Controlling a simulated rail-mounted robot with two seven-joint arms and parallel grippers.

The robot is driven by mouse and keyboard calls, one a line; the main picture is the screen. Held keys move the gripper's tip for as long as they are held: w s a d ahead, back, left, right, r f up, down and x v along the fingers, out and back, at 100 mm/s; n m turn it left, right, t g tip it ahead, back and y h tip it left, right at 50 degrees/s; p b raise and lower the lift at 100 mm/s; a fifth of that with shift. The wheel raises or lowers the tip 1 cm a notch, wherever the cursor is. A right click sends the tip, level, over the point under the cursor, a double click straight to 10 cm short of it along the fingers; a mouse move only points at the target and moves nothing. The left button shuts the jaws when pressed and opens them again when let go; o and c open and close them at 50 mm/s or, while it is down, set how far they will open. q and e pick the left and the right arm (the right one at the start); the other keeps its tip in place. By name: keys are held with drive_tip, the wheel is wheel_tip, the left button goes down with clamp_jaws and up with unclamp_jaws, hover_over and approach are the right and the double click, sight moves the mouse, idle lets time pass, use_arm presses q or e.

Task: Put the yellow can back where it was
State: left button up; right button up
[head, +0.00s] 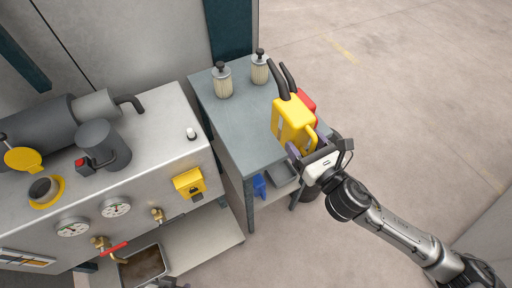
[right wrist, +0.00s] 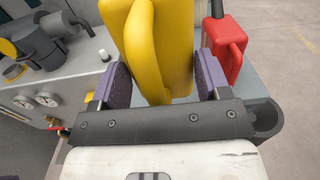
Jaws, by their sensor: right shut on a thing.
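The yellow can (head: 292,122), with a black spout and a yellow handle, is held in my right gripper (head: 312,150) above or at the right edge of the grey bench top. In the right wrist view the yellow can (right wrist: 160,45) stands between the purple finger pads of the right gripper (right wrist: 160,85), which is shut on its handle side. Whether its base touches the bench is hidden. A red can (head: 307,102) is just behind it, partly covered; it also shows in the right wrist view (right wrist: 224,50). A grey piece at the bottom edge may be my left gripper (head: 167,284); its fingers are unclear.
The bench (head: 235,125) carries two pale filters with black tops, one of them at the back left (head: 222,82). Its middle is clear. The machine (head: 150,170) with gauges and a yellow lock box (head: 189,182) stands left. A tray (head: 143,265) of brown liquid is below. Open floor lies right.

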drive_tip(key=shift+w+a+f, duration=0.1)
drive_tip(key=shift+f, duration=0.3)
drive_tip(key=shift+w+a+f+b, duration=0.85)
drive_tip(key=shift+w+a+f, duration=0.5)
drive_tip(key=shift+f, duration=0.45)
drive_tip(key=shift+w+a+f+b, duration=0.85)
drive_tip(key=shift+w+a+f, duration=0.3)
drive_tip(key=shift+a+f, duration=0.55)
drive_tip(key=shift+w+a+f+b, duration=0.85)
drive_tip(key=shift+w+a+f, duration=0.4)
drive_tip(key=shift+f, duration=0.7)
drive_tip(key=shift+f, duration=0.1)
drive_tip(key=o, duration=1.2)
drive_tip(key=shift+f, duration=0.1)
